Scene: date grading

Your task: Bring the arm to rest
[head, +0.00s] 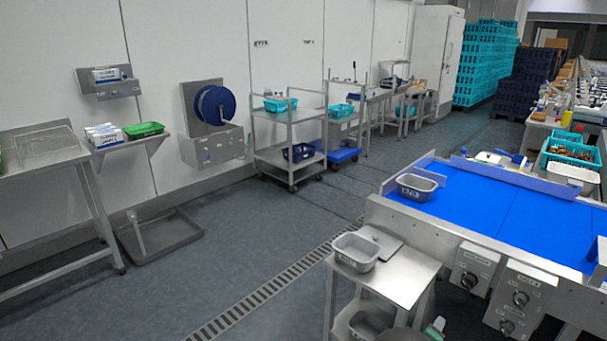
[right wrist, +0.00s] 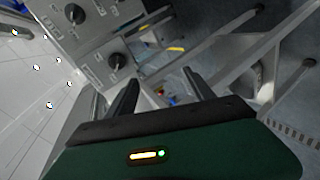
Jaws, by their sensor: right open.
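My right gripper (right wrist: 160,82) shows in the right wrist view, its two dark fingers apart with nothing between them. Beyond the fingers are a steel control panel (right wrist: 95,35) with dark knobs and some pale frame legs, seen tilted. No object touches the fingers. My left gripper is in neither view. In the head view a dark rounded shape and a small green and white part show at the bottom edge, too cut off to name for sure.
A blue conveyor belt (head: 480,205) runs at the right, with a grey tub (head: 417,187) on it. A small steel stand (head: 405,280) with another grey tub (head: 355,252) is in front of it. Shelves and carts line the left wall. The floor (head: 240,240) between is clear.

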